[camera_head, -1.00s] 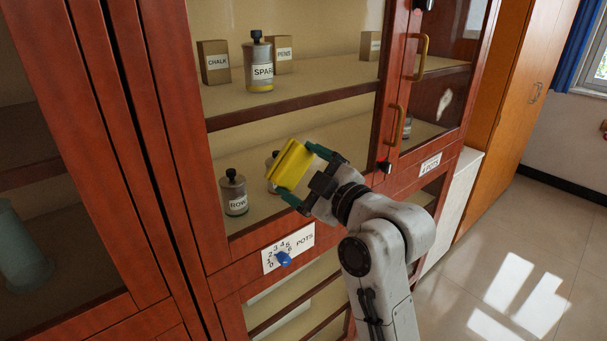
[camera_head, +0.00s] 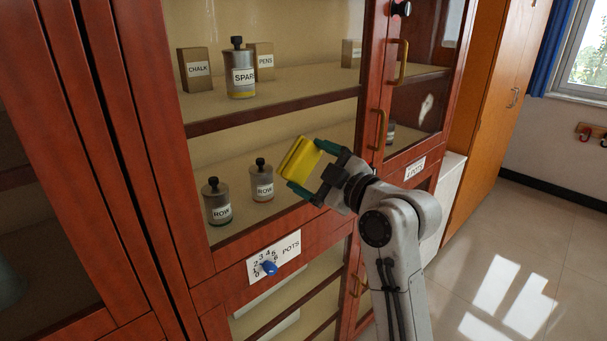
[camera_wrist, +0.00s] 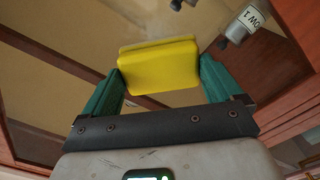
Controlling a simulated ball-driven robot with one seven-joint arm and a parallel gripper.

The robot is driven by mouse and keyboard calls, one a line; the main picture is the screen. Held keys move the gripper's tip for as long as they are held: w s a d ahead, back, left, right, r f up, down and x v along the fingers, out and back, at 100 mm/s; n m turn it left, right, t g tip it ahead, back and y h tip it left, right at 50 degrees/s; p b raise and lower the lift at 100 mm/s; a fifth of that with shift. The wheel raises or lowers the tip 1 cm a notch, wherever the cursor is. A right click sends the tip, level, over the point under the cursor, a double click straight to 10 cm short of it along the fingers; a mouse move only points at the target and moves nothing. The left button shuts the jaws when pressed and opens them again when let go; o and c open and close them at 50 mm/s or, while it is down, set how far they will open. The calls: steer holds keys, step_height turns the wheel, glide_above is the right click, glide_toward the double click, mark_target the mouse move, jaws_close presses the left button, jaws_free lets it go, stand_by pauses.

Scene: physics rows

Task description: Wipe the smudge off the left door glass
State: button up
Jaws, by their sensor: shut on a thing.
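My gripper (camera_head: 308,169) is shut on a yellow sponge (camera_head: 298,160), held between its green fingers in front of the left door's glass (camera_head: 235,145). The sponge also shows in the wrist view (camera_wrist: 160,66), its broad face between the fingers. I cannot tell whether it touches the glass. A pale whitish smudge (camera_head: 427,107) shows on the glass of the right door, beyond the brass handles. I see no clear smudge on the left door's glass; the sponge and arm cover part of it.
Brass handles (camera_head: 380,130) stick out on the door frames to the right of the sponge. Behind the glass stand labelled jars (camera_head: 217,203) and boxes (camera_head: 195,69). Open floor (camera_head: 530,240) lies to the right.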

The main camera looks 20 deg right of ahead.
steer(key=shift+w+d+b, duration=0.3)
steer(key=shift+d+b, duration=0.05)
steer(key=shift+d, duration=0.5)
steer(key=shift+w+d+b, duration=0.3)
steer(key=shift+d, duration=0.55)
steer(key=shift+w+d+b, duration=0.25)
steer(key=shift+d+b, duration=0.1)
steer(key=shift+d, duration=0.45)
steer(key=shift+w+d+b, duration=0.25)
steer(key=shift+d+b, duration=0.1)
steer(key=shift+d, duration=0.4)
steer(key=shift+w+a, duration=0.1)
steer(key=shift+s+a+p, duration=0.15)
steer(key=shift+s+a, duration=0.55)
steer(key=shift+a, duration=1.35)
steer(key=shift+s+a+p, duration=0.15)
steer(key=shift+s+a, duration=0.55)
steer(key=shift+a, duration=1.35)
steer(key=shift+s+a+p, duration=0.15)
steer(key=shift+s+a, duration=0.55)
steer(key=shift+a, duration=1.35)
steer(key=v, duration=0.6)
